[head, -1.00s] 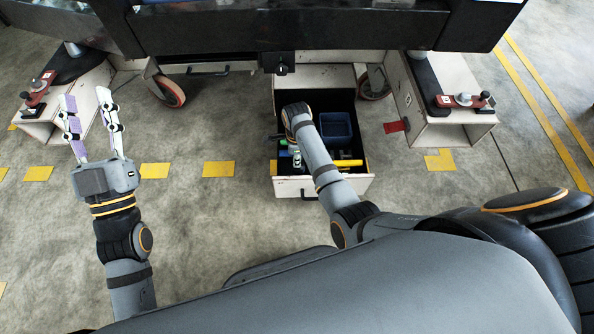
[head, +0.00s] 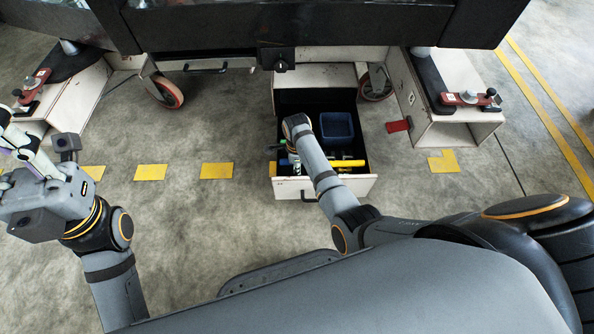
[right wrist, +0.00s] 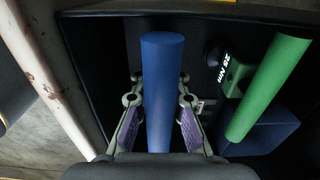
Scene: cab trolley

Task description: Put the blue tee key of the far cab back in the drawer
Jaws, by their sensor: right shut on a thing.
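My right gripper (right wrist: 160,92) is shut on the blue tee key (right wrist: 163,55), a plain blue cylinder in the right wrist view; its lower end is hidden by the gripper. In the head view my right forearm reaches over the open drawer (head: 340,187), and hides the fingers and most of the key. In the right wrist view the drawer's dark inside lies behind the key. My left gripper (head: 18,140) is at the left edge of the head view, empty and apparently open, its fingers partly cut off.
The drawer holds a blue bin (head: 337,127), a yellow item (head: 347,163) and a green-handled tool (right wrist: 268,85). Red clamp-like fittings (head: 470,98) sit on the white box at right and on one at left (head: 32,88). A red piece (head: 398,126) lies beside the drawer. Caster wheels flank it.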

